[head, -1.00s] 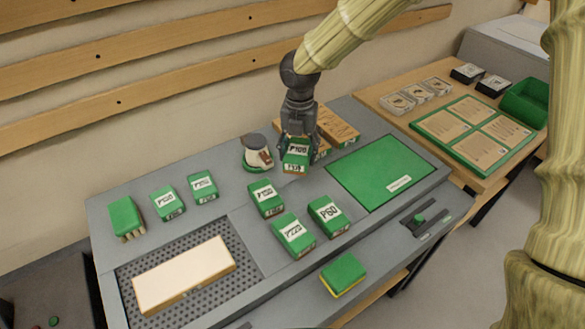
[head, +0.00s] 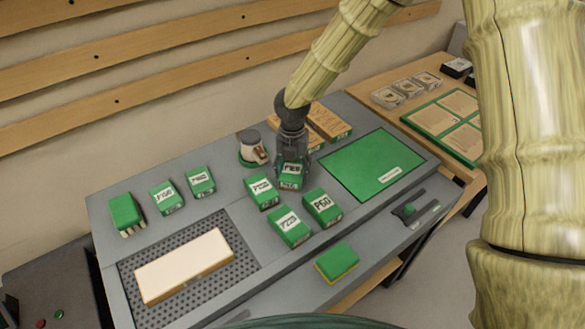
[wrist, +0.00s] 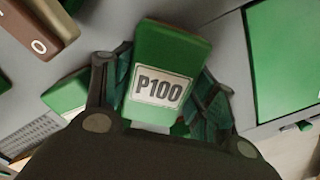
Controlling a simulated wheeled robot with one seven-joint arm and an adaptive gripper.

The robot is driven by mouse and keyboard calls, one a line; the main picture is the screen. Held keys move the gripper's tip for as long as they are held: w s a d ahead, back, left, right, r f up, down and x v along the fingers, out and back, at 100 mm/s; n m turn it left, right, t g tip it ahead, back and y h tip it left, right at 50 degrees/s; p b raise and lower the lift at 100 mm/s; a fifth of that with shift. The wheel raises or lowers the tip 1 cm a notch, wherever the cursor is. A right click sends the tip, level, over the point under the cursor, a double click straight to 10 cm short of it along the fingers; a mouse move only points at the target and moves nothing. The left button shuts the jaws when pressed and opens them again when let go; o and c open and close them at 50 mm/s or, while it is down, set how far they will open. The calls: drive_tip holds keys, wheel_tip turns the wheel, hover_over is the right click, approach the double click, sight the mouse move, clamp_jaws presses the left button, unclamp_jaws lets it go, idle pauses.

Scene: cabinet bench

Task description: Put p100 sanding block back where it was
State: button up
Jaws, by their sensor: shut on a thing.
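The P100 sanding block (head: 291,181) is green with a white label. My gripper (head: 292,170) is shut on it from above. The wrist view shows the P100 label plainly on the block (wrist: 165,85), with a finger on each side. The block is at or just above the grey bench, between the white-and-brown item and the green mat, behind the front blocks. I cannot tell whether its underside touches the bench.
Close in front are the P60 block (head: 322,206), the P220 block (head: 289,226) and another green block (head: 262,190). The green mat (head: 373,165) is right, wooden blocks (head: 328,122) behind, a white-and-brown item (head: 252,148) left. A pale board (head: 185,265) lies on a perforated panel.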

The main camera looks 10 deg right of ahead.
sight(292, 167)
drive_tip(key=shift+w+f, duration=0.25)
drive_tip(key=shift+f, duration=0.1)
drive_tip(key=shift+s+r, duration=0.15)
drive_tip(key=shift+s, duration=0.1)
drive_tip(key=o, duration=1)
drive_tip(key=shift+w+f, duration=0.15)
drive_tip(key=shift+f, duration=0.1)
drive_tip(key=shift+o, duration=0.2)
drive_tip(key=shift+r, duration=0.1)
wheel_tip(292, 167, up, 12)
drive_tip(key=b, duration=0.1)
drive_tip(key=shift+r+b, duration=0.15)
drive_tip(key=shift+b, duration=0.2)
